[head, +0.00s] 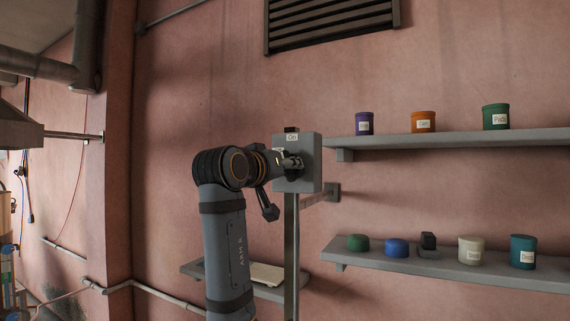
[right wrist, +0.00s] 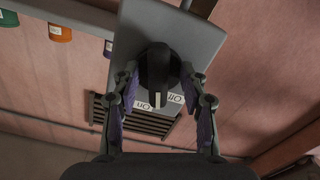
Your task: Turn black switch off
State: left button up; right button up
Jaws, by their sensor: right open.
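The black switch (right wrist: 157,70) is a rotary knob on the face of a grey box (head: 312,165), which also shows in the right wrist view (right wrist: 200,38). A white mark on the knob points between the "On" and "Off" labels, which appear upside down in the right wrist view; I cannot tell its exact setting. My right gripper (head: 291,162) is at the box front. In the right wrist view its open fingers (right wrist: 160,82) stand on either side of the knob; contact is unclear. In the head view the gripper hides the knob. My left gripper is out of view.
The box stands on a grey post (head: 291,245). To the right, an upper shelf (head: 450,140) holds labelled jars and a lower shelf (head: 450,267) holds lids and jars. A low shelf with a pale flat object (head: 267,274) lies behind the post.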

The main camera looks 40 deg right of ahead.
jog(key=shift+a, duration=0.15)
jog(key=shift+c, duration=0.6)
jog(key=shift+s, duration=0.1)
grip_shut()
jog(key=shift+n, duration=0.3)
jog(key=shift+s+r+n+b, duration=0.1)
jog(key=shift+n+b, duration=0.9)
jog(key=shift+n, duration=2.35)
jog(key=shift+s+r+n+b, duration=0.1)
jog(key=shift+n+b, duration=0.85)
jog(key=shift+n, duration=2.4)
jog(key=shift+w, duration=0.1)
